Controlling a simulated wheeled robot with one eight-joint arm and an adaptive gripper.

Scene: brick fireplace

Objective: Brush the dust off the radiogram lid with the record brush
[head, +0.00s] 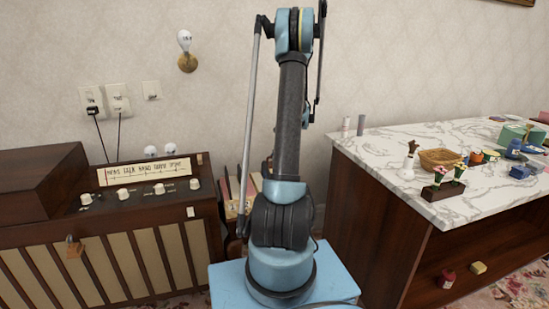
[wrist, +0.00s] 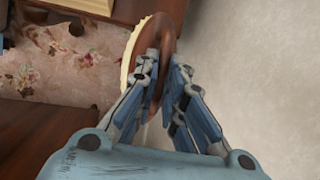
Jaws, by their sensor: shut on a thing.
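The record brush (wrist: 168,32) is round, with a brown wooden back and a pale cream bristle edge. In the wrist view my gripper (wrist: 164,68) is shut on the brush, with its fingers on either side of the near edge. The head view shows my arm rising past the top edge, so my gripper is out of that view. The radiogram (head: 130,255) stands at the left in the head view, with a lit dial and pale knobs. Its dark wooden lid (head: 38,172) is at the far left, partly cut off. I cannot make out dust on it.
A marble-topped counter (head: 385,155) at the right holds a wicker basket (head: 438,158), a small trophy-like stand (head: 443,189) and several small items. A wall lamp (head: 187,55) and sockets (head: 117,100) are behind the radiogram. Patterned carpet (wrist: 60,60) shows in the wrist view.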

